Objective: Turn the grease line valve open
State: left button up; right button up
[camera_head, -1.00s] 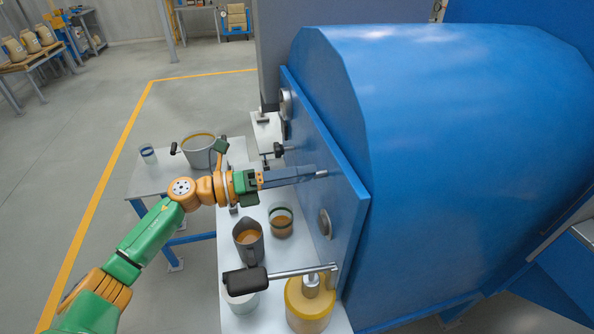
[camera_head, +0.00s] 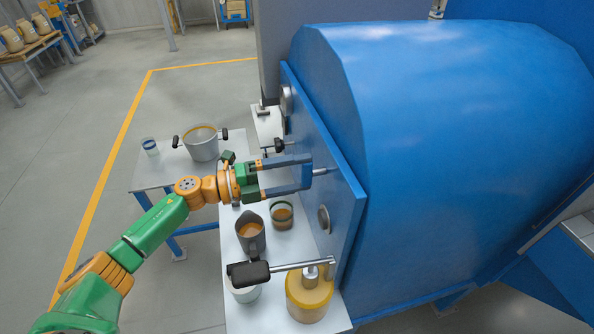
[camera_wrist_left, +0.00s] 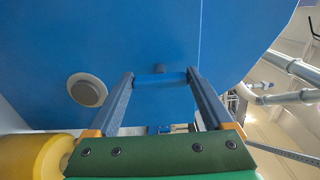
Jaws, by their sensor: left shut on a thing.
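The grease line valve shows as a short metal stem (camera_head: 320,171) standing out of the blue panel, with a blue handle bar (camera_wrist_left: 160,80) across it. My left gripper (camera_head: 307,174) reaches it from the left in the head view. Its two fingers sit at opposite ends of the bar and are shut on it, one finger above the other in the head view. The wrist view shows the bar spanning the gap between the fingertips, with the stem end (camera_wrist_left: 160,69) just behind it. My right gripper is in neither view.
Below the arm, a bench (camera_head: 235,310) holds a grey jug (camera_head: 250,238), a glass jar (camera_head: 281,220) and a yellow container (camera_head: 309,302). A black-gripped lever (camera_head: 250,273) sticks out above them. A pot (camera_head: 202,146) stands on the table behind.

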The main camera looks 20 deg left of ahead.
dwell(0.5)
pick_arm(q)
jog(key=o, duration=1.1)
jog(key=shift+o, duration=0.2)
jog(key=b+v, duration=0.3)
jog(key=v, duration=0.4)
